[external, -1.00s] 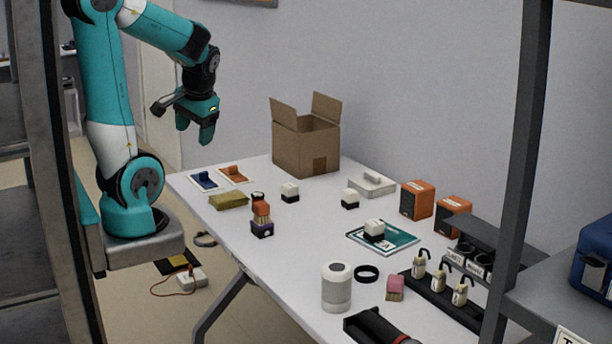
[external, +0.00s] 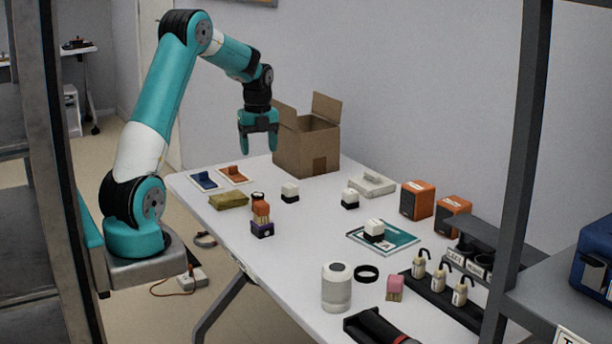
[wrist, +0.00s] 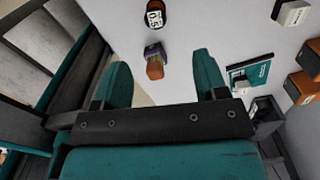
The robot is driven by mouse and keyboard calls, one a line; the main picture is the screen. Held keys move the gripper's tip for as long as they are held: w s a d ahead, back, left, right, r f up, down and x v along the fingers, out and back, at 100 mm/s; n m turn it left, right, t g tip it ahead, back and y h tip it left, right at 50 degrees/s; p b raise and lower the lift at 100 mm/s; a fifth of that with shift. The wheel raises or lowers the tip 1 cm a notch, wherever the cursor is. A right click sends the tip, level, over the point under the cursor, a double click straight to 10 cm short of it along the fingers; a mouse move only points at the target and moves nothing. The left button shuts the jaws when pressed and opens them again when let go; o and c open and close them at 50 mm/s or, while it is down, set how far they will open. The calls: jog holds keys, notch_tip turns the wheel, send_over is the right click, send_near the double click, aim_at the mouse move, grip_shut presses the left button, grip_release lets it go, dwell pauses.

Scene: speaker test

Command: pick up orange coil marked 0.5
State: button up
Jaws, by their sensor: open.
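The orange coil marked 0.5 (wrist: 155,18) shows at the top of the wrist view, with a dark rim and a white label. In the external view its dark top (external: 258,196) stands on the white table (external: 300,275), partly hidden by an orange-topped purple block (external: 262,228). That block also shows in the wrist view (wrist: 154,50), between my fingers in the picture. My gripper (external: 258,148) is open and empty, pointing down, well above the table and in front of the cardboard box.
The open cardboard box (external: 306,150) stands at the back. An olive pouch (external: 228,201) and a white-and-black block (external: 290,192) flank the coil. Orange speakers (external: 417,201), a teal mat (external: 402,239) and a white cylinder (external: 336,288) are to the right.

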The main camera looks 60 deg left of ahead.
aim_at(258, 194)
notch_tip(258, 194, down, 10)
jog(key=shift+b, duration=0.35)
jog(key=shift+s+d+f, duration=0.1)
jog(key=shift+s+f, duration=0.05)
jog(key=shift+f, duration=0.75)
jog(key=shift+s+d+f, duration=0.1)
jog(key=shift+s+f, duration=0.1)
jog(key=shift+f, duration=0.75)
jog(key=shift+s+d+f, duration=0.1)
jog(key=shift+s+f, duration=0.05)
jog(key=shift+f, duration=0.75)
jog(key=c, duration=1)
